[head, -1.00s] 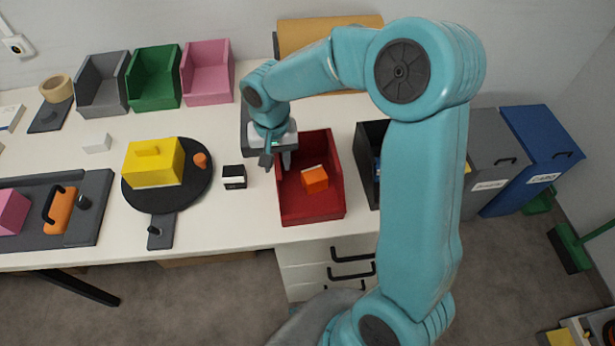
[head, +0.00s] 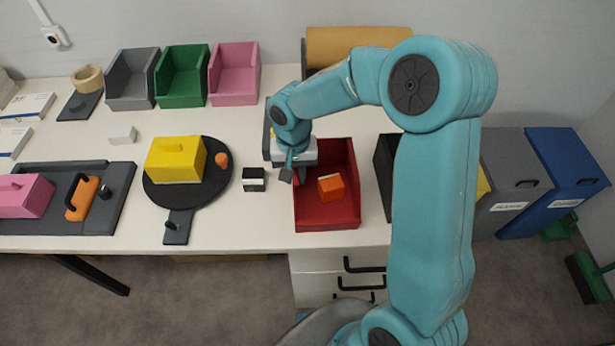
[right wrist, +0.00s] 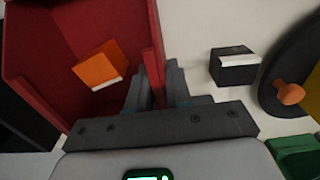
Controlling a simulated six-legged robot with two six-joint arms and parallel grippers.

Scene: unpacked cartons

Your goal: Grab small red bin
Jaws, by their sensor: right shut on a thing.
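The small red bin (head: 343,213) stands on the white table near its front edge, with an orange block (head: 331,187) inside. My right gripper (head: 294,174) reaches down onto the bin's left wall. In the right wrist view the bin (right wrist: 35,90) fills the upper left, and its side wall runs between the fingers of my right gripper (right wrist: 155,88). The gripper is shut on that wall. The bin looks upright; whether it is clear of the table cannot be told. My left gripper is not in view.
A small black-and-white block (head: 254,180) lies just left of the bin, beside a round black board (head: 215,190) with a yellow box (head: 175,162). A dark bin (head: 384,165) stands close on the right. Grey, green and pink bins line the back.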

